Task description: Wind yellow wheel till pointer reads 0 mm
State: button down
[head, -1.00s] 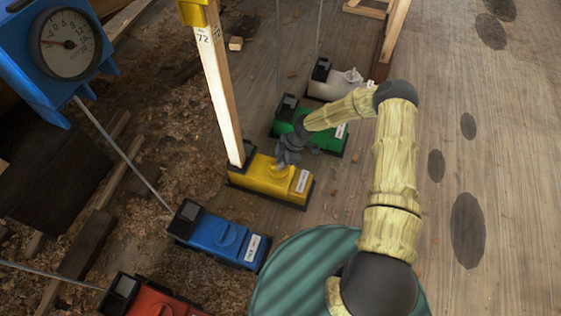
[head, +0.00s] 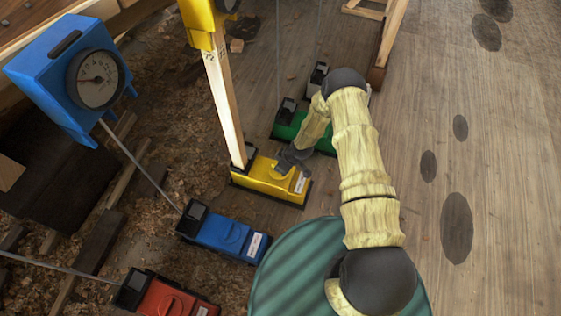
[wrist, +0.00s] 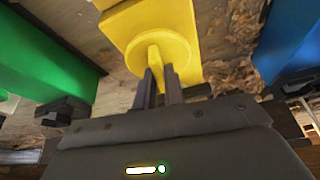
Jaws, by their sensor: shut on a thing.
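The yellow box (head: 269,181) stands on the floor at the foot of a pale post (head: 226,105). Its yellow wheel (wrist: 163,50) is a round disc with a raised bar across it, in the wrist view. My gripper (wrist: 158,82) is shut on that bar; it also shows in the head view (head: 285,163), where it covers part of the wheel. A yellow gauge housing (head: 201,22) tops the post. Only the lower edge of its dial (head: 229,4) shows at the top of the picture, and I cannot read its pointer.
A green box (head: 288,124) stands behind the yellow one, and a white one beyond is mostly hidden by my arm. A blue box (head: 222,234) and a red box (head: 168,296) stand nearer.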

jog(key=shift+a+m+t+p, duration=0.1)
jog(key=shift+m+t+p, duration=0.6)
jog(key=shift+m, duration=0.8)
jog(key=shift+h, duration=0.3)
jog(key=c, duration=1.5)
grip_release()
jog(key=p+v, duration=0.3)
jog(key=v, duration=0.5)
jog(key=p+v, duration=0.3)
jog(key=v, duration=0.6)
jog(key=shift+w+r+p, duration=0.2)
jog(key=shift+r+p, duration=0.05)
jog(key=shift+p, duration=0.1)
